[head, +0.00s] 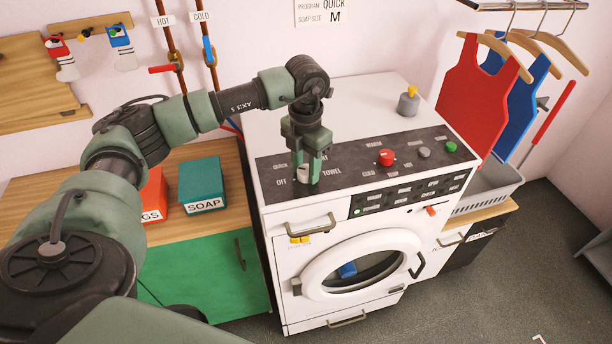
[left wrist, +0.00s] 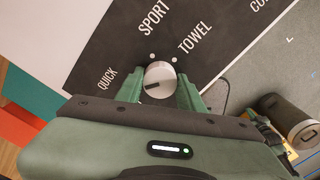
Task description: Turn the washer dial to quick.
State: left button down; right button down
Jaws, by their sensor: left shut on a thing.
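The pale washer dial (head: 304,173) is on the dark panel at the top left of the white washer (head: 290,240). My left gripper (head: 309,170) points down at it with a finger on each side, shut on the dial. In the left wrist view the dial (left wrist: 160,76) sits between the two green fingertips (left wrist: 157,86). A dark mark on its face lies left of its middle, roughly on the side of the QUICK label (left wrist: 106,78). SPORT and TOWEL are printed farther up. Part of the dial's lower side is hidden by the gripper. My right gripper is in no view.
A red knob (head: 386,157), a grey knob (head: 424,152) and a green button (head: 450,146) stand farther right on the panel. A grey pot (head: 408,102) stands on the washer. The wall card (head: 321,12) reads QUICK and M. A teal SOAP box (head: 202,184) is at left.

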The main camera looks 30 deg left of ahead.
aim_at(306, 169)
pick_arm(q)
jog(key=m+b, duration=0.3)
jog(key=shift+m, duration=0.4)
jog(key=shift+m+b, duration=0.35)
jog(key=shift+m, duration=0.25)
jog(key=shift+r+m, duration=0.1)
jog(key=shift+m, duration=0.2)
jog(key=shift+w, duration=0.1)
jog(key=c, duration=0.9)
grip_release()
notch_tip(306, 169, up, 7)
jog(key=shift+f+b, duration=0.2)
jog(key=shift+b, duration=0.95)
jog(key=shift+r, duration=0.6)
